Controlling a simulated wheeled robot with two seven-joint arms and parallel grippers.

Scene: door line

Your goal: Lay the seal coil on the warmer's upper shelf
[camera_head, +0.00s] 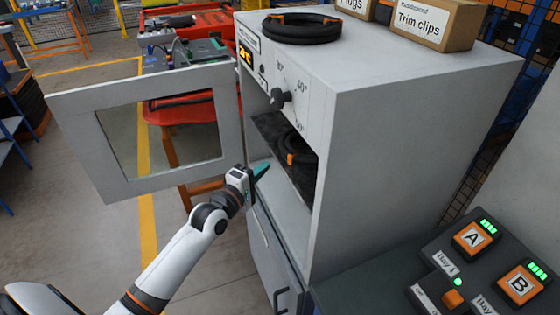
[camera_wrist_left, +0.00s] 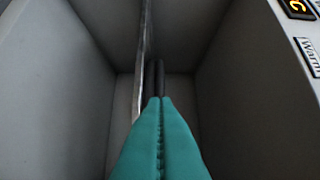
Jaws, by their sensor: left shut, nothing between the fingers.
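The warmer (camera_head: 400,150) is a grey cabinet with its windowed door (camera_head: 75,125) swung open to the left. Inside, a black coil with an orange band (camera_head: 291,157) lies on a dark shelf (camera_head: 272,128), partly hidden by the cabinet wall. A second black coil with orange bands (camera_head: 301,28) lies on the warmer's top. My left gripper (camera_head: 262,170) is shut and empty at the opening, apart from the coils. In the left wrist view its teal fingers (camera_wrist_left: 160,105) point into the cabinet, towards the edge-on shelf (camera_wrist_left: 147,40) and a dark shape beside it. My right gripper is out of view.
Boxes, one marked Trim clips (camera_head: 432,24), stand on the warmer's top. A control box with buttons A and B (camera_head: 475,236) is at the lower right. An orange and red bench (camera_head: 190,110) stands behind the door.

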